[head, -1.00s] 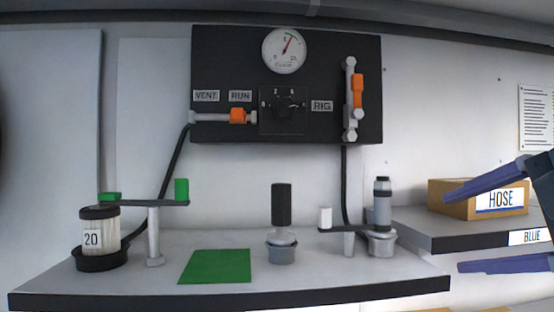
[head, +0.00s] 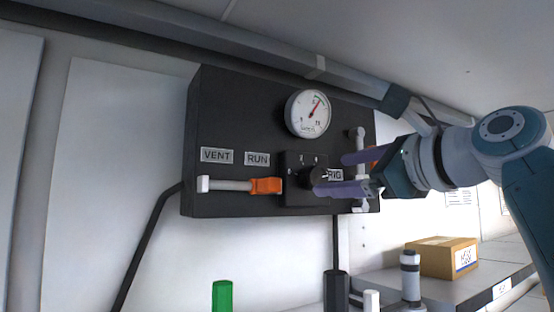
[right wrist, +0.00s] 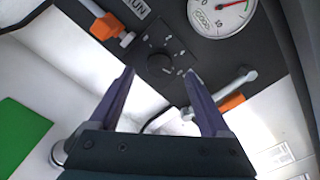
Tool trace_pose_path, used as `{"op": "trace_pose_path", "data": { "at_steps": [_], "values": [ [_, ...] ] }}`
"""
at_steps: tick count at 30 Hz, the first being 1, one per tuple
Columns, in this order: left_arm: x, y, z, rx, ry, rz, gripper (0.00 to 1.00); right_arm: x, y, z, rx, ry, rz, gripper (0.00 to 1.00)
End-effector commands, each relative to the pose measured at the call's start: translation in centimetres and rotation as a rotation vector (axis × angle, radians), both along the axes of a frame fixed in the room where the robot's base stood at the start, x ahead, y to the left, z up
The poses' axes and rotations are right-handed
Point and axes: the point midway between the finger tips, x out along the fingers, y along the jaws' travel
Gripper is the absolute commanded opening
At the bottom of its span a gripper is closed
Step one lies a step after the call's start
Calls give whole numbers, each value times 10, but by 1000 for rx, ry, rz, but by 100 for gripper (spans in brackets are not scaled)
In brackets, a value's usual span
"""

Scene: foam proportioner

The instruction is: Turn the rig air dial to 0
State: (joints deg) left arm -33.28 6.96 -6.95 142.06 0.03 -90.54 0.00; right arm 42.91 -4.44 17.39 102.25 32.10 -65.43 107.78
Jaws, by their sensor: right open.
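The rig air dial (head: 317,178) is a black round knob on a square black plate, on the dark wall panel (head: 236,125). It also shows in the right wrist view (right wrist: 160,65); its setting is too small to read. My right gripper (head: 330,175) is open in front of the panel, its purple fingers pointing at the dial. In the right wrist view the gripper (right wrist: 159,72) has its fingertips on either side of the dial in the picture; I cannot tell whether they touch it. Part of the dial plate and the RIG label (head: 335,175) are hidden. My left gripper is not in view.
A round pressure gauge (head: 308,113) sits above the dial. An orange-handled valve (head: 266,185) is just left of it, under the VENT and RUN labels. Another orange-handled valve (right wrist: 231,102) is to the right. A cardboard box (head: 440,256) stands on a shelf lower right.

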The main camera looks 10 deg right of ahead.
Motion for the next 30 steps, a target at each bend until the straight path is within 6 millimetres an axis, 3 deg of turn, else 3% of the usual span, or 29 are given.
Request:
{"op": "trace_pose_path", "data": {
  "at_steps": [1, 3, 9, 21, 30],
  "values": [
    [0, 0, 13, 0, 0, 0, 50, 8, 3, 6, 1, 4, 2, 81],
    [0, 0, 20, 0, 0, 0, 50, 18, 7, 5, 0, 3, 2, 81],
    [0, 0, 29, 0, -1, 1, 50, 36, 13, 2, -2, 0, 1, 81],
    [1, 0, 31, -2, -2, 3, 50, 41, 15, 0, -3, -2, -1, 81],
    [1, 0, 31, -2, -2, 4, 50, 41, 15, 0, -3, -2, -1, 48]
  ]
}}
